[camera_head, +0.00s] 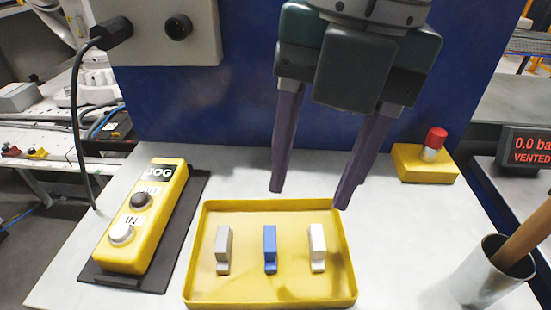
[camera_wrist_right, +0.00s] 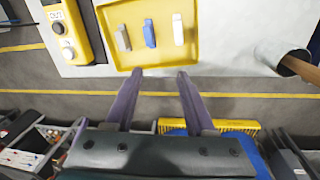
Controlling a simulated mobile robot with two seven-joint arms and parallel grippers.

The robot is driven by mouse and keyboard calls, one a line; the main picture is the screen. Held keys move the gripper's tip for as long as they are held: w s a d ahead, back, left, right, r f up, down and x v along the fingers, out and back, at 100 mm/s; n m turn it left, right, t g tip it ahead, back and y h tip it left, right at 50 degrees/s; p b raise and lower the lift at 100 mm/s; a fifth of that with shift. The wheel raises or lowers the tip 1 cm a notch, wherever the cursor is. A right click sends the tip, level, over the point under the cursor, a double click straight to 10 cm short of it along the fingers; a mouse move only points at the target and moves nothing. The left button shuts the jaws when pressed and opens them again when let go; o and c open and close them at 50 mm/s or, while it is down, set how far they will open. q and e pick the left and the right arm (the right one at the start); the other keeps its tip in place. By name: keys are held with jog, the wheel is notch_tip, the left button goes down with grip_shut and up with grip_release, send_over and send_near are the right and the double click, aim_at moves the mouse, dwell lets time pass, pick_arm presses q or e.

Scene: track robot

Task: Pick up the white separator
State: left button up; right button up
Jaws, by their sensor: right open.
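The white separator (camera_head: 317,247) stands at the right in a shallow yellow tray (camera_head: 200,262). It also shows in the right wrist view (camera_wrist_right: 178,29). To its left in the tray stand a blue separator (camera_head: 270,247) and a grey separator (camera_head: 223,248). My right gripper (camera_head: 308,198) is open and empty, its two purple fingers pointing down over the tray's back edge in the head view. The right wrist view shows the fingertips (camera_wrist_right: 159,72) apart from all three pieces. My left gripper is not in view.
A yellow jog box (camera_head: 145,215) lies on a dark plate left of the tray. A red button on a yellow base (camera_head: 425,165) stands at the back right. A metal cup (camera_head: 487,277) holding a wooden handle stands at the right. A blue panel (camera_head: 220,110) rises behind.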

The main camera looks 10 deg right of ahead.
aim_at(318, 236)
jog(key=w+d+f+n+b, duration=0.1)
jog(key=f+b, duration=0.1)
jog(key=f, duration=0.2)
jog(key=d+f+n+h+b, duration=0.1)
jog(key=f+b, duration=0.1)
jog(key=f, duration=0.3)
jog(key=w+f+n+b, duration=0.1)
jog(key=f+b, duration=0.1)
jog(key=f, duration=0.3)
jog(key=shift+w+d+f, duration=0.1)
jog(key=shift+w+d, duration=0.2)
jog(key=shift+d, duration=0.1)
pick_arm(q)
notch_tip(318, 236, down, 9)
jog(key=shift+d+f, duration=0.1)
pick_arm(e)
jog(key=shift+c, duration=1.4)
grip_shut()
